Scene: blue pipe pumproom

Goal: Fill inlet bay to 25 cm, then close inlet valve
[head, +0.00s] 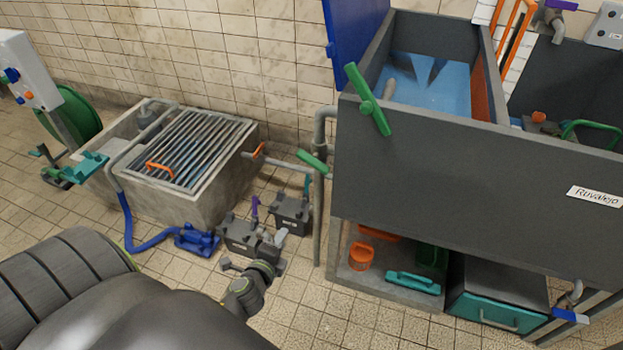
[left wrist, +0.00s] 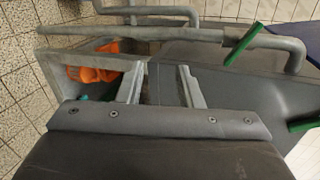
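The grey tank (head: 450,160) stands at the right of the head view, with blue water (head: 435,85) in its left bay. A long green lever (head: 367,98) is at the tank's front left corner. A smaller green handle (head: 312,161) sits on the pipe left of the tank. I cannot tell which is the inlet valve, and no level reading is legible. My left gripper (head: 255,251) is low, left of the tank and apart from both handles. In the left wrist view its fingers (left wrist: 159,84) are apart with nothing between them. My right gripper is out of view.
A concrete basin (head: 175,208) with a metal grate stands at left. Dark boxes (head: 245,235) and a blue pump (head: 197,240) with a hose are on the floor.

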